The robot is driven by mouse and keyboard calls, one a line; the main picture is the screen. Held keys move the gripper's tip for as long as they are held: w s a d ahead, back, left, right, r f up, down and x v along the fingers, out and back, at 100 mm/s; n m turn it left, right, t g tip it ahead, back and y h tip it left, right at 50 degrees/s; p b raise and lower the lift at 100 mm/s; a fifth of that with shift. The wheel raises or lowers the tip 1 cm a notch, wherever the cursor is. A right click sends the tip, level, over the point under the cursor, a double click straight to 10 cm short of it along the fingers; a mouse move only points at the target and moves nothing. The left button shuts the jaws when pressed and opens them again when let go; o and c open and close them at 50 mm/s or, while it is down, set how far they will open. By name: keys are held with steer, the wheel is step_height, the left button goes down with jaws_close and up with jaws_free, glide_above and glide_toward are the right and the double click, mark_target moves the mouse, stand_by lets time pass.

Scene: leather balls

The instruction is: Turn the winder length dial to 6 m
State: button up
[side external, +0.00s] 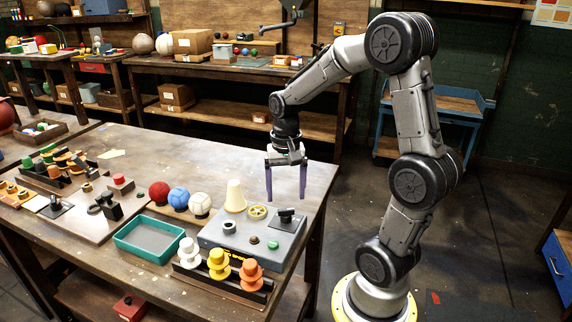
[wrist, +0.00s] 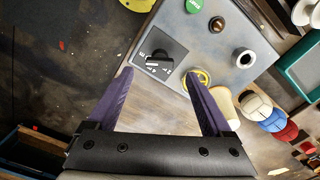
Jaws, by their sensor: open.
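The winder (side external: 228,238) is a grey box on the right end of the wooden table; its top panel (wrist: 210,42) also shows in the wrist view. The length dial (side external: 287,215) is a black knob on a dark square plate with white marks. In the wrist view the dial (wrist: 158,60) lies just beyond and between my fingertips; its marks are too small to read surely. My gripper (side external: 286,196) has two purple fingers pointing down, open and empty. It is above the table's right edge, behind and above the dial, apart from it. In the wrist view my gripper (wrist: 159,74) frames the dial.
White, yellow and orange spools (side external: 219,265) stand in front. A teal tray (side external: 150,239) and red, blue and white balls (side external: 179,198) lie left.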

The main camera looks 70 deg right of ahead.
mark_target(286, 209)
step_height(286, 209, up, 10)
steer(key=shift+f, duration=0.2)
stand_by(0.4)
steer(key=s+a+r+n+t, duration=0.2)
steer(key=s+a+r+n, duration=0.15)
steer(key=a, duration=0.55)
steer(key=s+a+f+n+t, duration=0.3)
steer(key=s+a+f+n, duration=0.1)
steer(key=n, duration=0.4)
steer(key=shift+s+a+n+t, duration=0.35)
steer(key=shift+s+a, duration=0.45)
steer(key=shift+a, duration=0.2)
